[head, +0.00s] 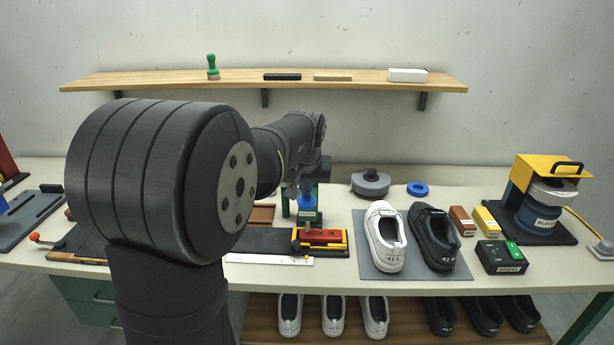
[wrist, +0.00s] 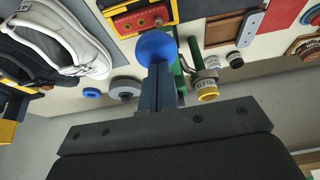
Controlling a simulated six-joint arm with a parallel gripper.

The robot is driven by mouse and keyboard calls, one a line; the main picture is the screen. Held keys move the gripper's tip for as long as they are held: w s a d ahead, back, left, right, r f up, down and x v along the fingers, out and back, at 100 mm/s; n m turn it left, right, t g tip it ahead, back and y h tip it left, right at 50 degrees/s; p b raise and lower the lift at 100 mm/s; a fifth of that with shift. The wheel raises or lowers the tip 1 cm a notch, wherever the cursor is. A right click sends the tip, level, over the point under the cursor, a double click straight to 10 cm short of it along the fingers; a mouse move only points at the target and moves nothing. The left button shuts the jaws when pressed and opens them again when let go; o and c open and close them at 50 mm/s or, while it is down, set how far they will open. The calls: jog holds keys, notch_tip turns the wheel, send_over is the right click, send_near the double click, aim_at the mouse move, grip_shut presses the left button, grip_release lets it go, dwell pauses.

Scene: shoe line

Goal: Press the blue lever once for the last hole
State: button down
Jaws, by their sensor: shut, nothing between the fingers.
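The blue lever's round knob (wrist: 157,46) fills the upper middle of the wrist view. In the head view its blue part (head: 307,198) shows just behind the red and yellow punch base (head: 322,240), beside a green post. My gripper (wrist: 160,80) is shut and empty, with its fingertips right at the knob. I cannot tell whether they touch it. The punch base also shows at the top of the wrist view (wrist: 130,20). The holes are too small to make out.
A white shoe (head: 384,238) and a black shoe (head: 432,238) stand on a grey mat (head: 402,284) to the right. Behind them are a grey round weight (head: 370,184) and a blue ring (head: 417,189).

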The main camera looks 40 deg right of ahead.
jog(key=shift+f, duration=1.55)
notch_tip(320, 180, up, 13)
dwell(0.6)
send_over(306, 199)
jog(key=shift+d+f, duration=0.1)
jog(key=shift+f, duration=3.4)
